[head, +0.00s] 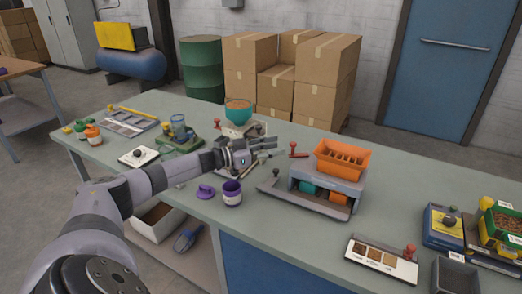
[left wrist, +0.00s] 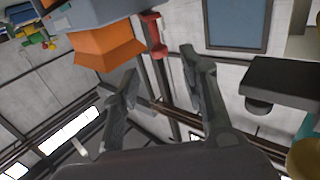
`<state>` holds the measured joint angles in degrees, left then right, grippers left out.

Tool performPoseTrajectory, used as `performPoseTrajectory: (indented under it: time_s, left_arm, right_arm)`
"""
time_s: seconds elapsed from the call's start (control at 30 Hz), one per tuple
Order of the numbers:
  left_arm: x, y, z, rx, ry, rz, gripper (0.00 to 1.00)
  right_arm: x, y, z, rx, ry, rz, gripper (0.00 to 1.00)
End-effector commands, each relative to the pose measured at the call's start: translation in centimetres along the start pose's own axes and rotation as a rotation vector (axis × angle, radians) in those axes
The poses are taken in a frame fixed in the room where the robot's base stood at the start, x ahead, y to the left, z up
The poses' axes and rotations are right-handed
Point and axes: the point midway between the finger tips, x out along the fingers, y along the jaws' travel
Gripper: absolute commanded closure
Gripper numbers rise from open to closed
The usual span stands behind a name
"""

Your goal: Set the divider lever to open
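The red divider lever (head: 299,154) stands at the left side of the grey machine (head: 328,184) with the orange hopper (head: 342,158). In the left wrist view the red lever (left wrist: 154,36) shows beyond the fingertips, with the orange hopper (left wrist: 105,48) to its left. My left gripper (head: 273,148) points right toward the lever, a short gap away. In the left wrist view my left gripper (left wrist: 159,62) has its fingers spread, with nothing between them. I cannot tell the lever's setting. My right gripper is not in view.
A purple cup (head: 232,194) and purple lid (head: 205,192) sit in front of my left arm. A teal bowl (head: 238,112) on a stand is behind the gripper. A sample board (head: 382,261) lies at the right front. The bench (head: 280,228) is clear in front of the machine.

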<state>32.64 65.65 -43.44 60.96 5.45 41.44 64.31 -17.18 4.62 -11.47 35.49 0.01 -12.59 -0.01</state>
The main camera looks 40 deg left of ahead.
Motion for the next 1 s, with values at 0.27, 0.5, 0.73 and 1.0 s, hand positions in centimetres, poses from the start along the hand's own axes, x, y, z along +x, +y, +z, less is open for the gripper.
performPoseTrajectory:
  time_s: [0.27, 0.5, 0.73, 1.0]
  left_arm:
    - [-4.1, 0.0, 0.1, 0.000, -0.003, 0.001, 0.60]
    - [-5.0, 0.0, 0.0, 0.000, 0.001, 0.002, 0.60]
    - [-5.0, 0.0, -0.1, 0.000, 0.001, 0.001, 0.60]
    - [-4.9, 0.1, -4.0, 0.000, 0.001, 0.001, 0.60]
  right_arm:
    - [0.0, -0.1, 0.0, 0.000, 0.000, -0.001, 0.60]
    - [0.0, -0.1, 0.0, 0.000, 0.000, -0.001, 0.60]
    - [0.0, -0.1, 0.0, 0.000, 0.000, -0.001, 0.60]
    - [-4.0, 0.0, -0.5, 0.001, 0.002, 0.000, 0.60]
